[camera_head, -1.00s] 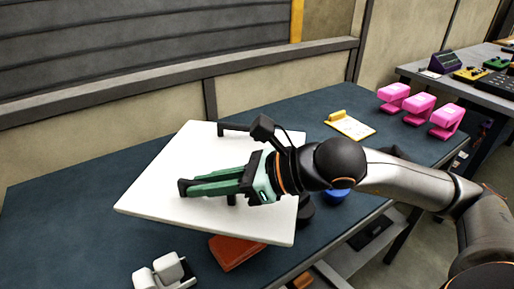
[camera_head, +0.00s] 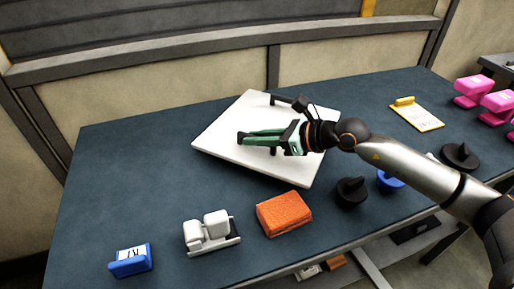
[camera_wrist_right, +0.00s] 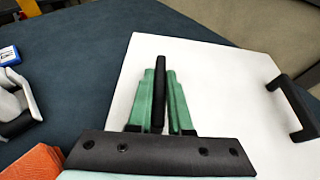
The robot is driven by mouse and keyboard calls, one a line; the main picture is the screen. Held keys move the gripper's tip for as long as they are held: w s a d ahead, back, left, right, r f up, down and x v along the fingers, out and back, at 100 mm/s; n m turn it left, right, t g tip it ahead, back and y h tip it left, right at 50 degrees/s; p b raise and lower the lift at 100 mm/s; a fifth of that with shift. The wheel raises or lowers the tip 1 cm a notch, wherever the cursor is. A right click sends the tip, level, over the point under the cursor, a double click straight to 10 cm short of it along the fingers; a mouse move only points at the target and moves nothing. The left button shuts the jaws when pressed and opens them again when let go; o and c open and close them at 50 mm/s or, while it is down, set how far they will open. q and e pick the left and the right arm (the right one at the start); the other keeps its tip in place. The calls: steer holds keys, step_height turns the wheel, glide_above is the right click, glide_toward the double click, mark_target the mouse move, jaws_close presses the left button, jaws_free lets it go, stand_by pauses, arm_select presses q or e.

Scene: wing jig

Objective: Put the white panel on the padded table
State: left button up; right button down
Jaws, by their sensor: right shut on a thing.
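The white panel (camera_head: 228,135) is a flat square plate with two black handles. It is over the back middle of the dark blue padded table (camera_head: 120,190); I cannot tell whether it touches the surface or hovers just above. My right gripper (camera_head: 246,138) comes in from the right, low over the panel. In the right wrist view its green fingers are shut on the near black handle (camera_wrist_right: 159,85). The other black handle (camera_wrist_right: 292,105) is free at the right of that view. My left gripper is not in view.
The table's left side is clear.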

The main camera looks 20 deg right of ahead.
steer(key=shift+w+f, duration=0.15)
steer(key=shift+f, duration=0.7)
steer(key=shift+w+f, duration=0.15)
steer(key=shift+f, duration=0.7)
steer(key=c, duration=0.8)
jaws_free()
steer(key=shift+f, duration=0.1)
steer(key=shift+c, duration=0.2)
steer(key=shift+s+d, duration=0.1)
steer(key=b+v, duration=0.2)
steer(key=v, duration=0.8)
steer(key=shift+s+d, duration=0.2)
steer(key=shift+d, duration=0.1)
steer(key=shift+s+d+r, duration=0.35)
steer(key=shift+s, duration=0.05)
